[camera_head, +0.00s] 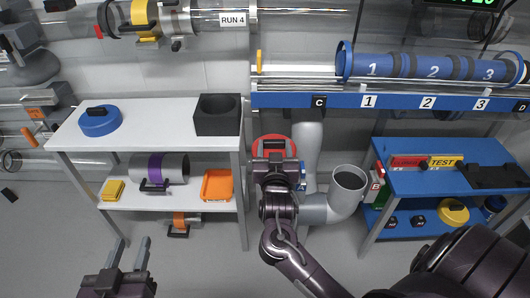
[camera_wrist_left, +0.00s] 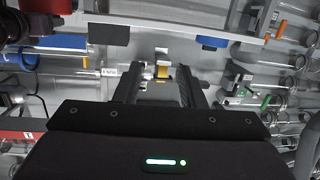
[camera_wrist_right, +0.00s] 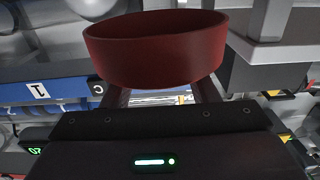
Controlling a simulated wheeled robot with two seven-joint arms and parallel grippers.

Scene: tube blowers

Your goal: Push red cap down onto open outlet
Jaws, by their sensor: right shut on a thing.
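The red cap (camera_head: 262,142) is a wide round cap held in my right gripper (camera_head: 273,158), in front of the white shelf's right end. It also fills the top of the right wrist view (camera_wrist_right: 155,52), where the fingers are mostly hidden beneath it. The open outlet (camera_head: 348,180) is the upturned mouth of a grey elbow pipe, to the right of the cap and apart from it. The pipe hangs below the label C. My left gripper (camera_head: 129,254) is open and empty, low at the left; its spread fingers also show in the left wrist view (camera_wrist_left: 160,88).
A white shelf (camera_head: 150,125) stands at left with a blue cap (camera_head: 100,121) and a dark box (camera_head: 217,115). A blue shelf (camera_head: 440,180) stands close to the right of the outlet. The floor between them is mostly clear.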

